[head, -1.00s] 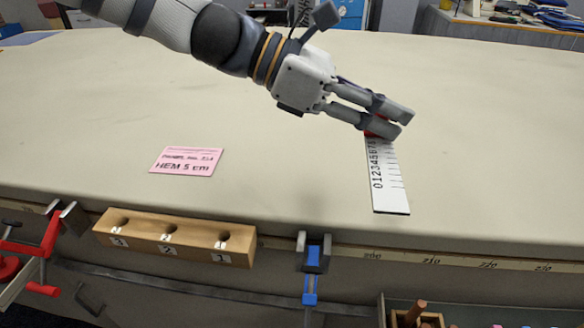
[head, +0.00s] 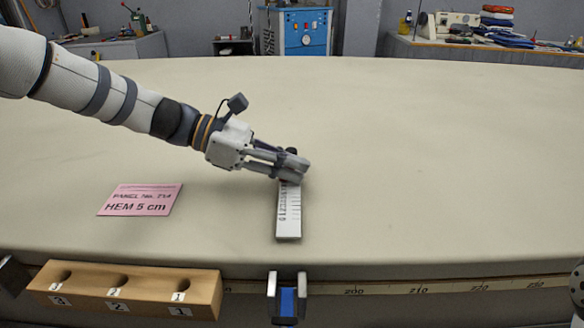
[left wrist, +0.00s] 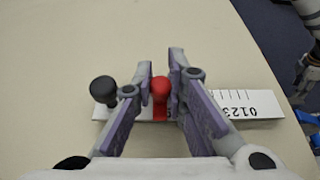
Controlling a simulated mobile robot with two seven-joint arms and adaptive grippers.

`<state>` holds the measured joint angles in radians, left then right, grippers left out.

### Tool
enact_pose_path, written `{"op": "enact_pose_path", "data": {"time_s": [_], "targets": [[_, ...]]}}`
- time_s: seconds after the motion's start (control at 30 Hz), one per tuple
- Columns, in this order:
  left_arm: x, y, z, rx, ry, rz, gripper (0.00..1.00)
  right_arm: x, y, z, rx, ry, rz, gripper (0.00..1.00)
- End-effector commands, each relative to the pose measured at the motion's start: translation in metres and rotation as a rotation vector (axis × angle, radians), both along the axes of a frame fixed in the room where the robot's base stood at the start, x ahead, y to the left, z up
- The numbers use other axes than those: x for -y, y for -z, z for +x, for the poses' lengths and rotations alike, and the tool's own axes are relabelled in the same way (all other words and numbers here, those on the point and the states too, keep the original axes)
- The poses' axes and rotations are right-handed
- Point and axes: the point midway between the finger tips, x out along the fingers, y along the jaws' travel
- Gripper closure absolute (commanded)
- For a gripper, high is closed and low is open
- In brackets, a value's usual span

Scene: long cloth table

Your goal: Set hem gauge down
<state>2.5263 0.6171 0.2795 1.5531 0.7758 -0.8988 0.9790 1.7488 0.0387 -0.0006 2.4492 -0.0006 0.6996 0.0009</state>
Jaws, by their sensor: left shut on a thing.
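The hem gauge (head: 289,222) is a white ruler strip with black numbers and marks. In the head view it is over the cloth table behind the blue clamp, its numbered end pointing to the front edge. My left gripper (head: 292,174) is shut on its red knob, which shows between the fingers in the left wrist view (left wrist: 160,88). A black knob (left wrist: 103,90) stands at the gauge's other end, outside the fingers. The gauge looks level and close to the cloth; I cannot tell whether it touches.
A pink card reading HEM 5 cm (head: 140,200) lies left of the gauge. A wooden block with numbered holes (head: 125,290) and a blue clamp (head: 287,298) are at the front edge, beside a measuring tape (head: 420,289). The cloth table (head: 430,170) is clear to the right.

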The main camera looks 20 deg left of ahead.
Motion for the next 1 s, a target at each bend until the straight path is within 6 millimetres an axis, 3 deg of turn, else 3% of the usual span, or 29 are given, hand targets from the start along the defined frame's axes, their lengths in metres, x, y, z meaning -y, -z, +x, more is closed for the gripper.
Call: {"op": "enact_pose_path", "data": {"time_s": [0.03, 0.37, 0.4, 0.47, 0.8, 1.0], "targets": [[0.0, 0.008, 0.0, -0.002, -0.001, -0.002, 1.0, 0.0, 0.002, -0.002, -0.007, 0.0, 0.0, 0.6], [0.0, 0.01, 0.0, 0.002, -0.001, -0.002, 1.0, 0.0, 0.002, -0.002, -0.006, 0.0, 0.0, 0.6], [0.0, 0.01, 0.0, 0.002, -0.001, -0.001, 0.81, 0.0, 0.002, -0.002, -0.006, 0.0, 0.0, 0.6], [0.0, 0.01, 0.0, 0.002, -0.001, -0.001, 0.67, 0.0, 0.002, -0.002, -0.005, -0.001, 0.0, 0.6], [0.0, 0.004, 0.0, 0.005, 0.0, 0.001, 0.67, 0.0, 0.001, 0.0, -0.002, -0.001, 0.0, 0.6], [-0.042, -0.016, -0.011, 0.01, -0.005, -0.001, 0.67, 0.0, -0.005, 0.005, 0.017, 0.0, 0.0, 0.6]]}}
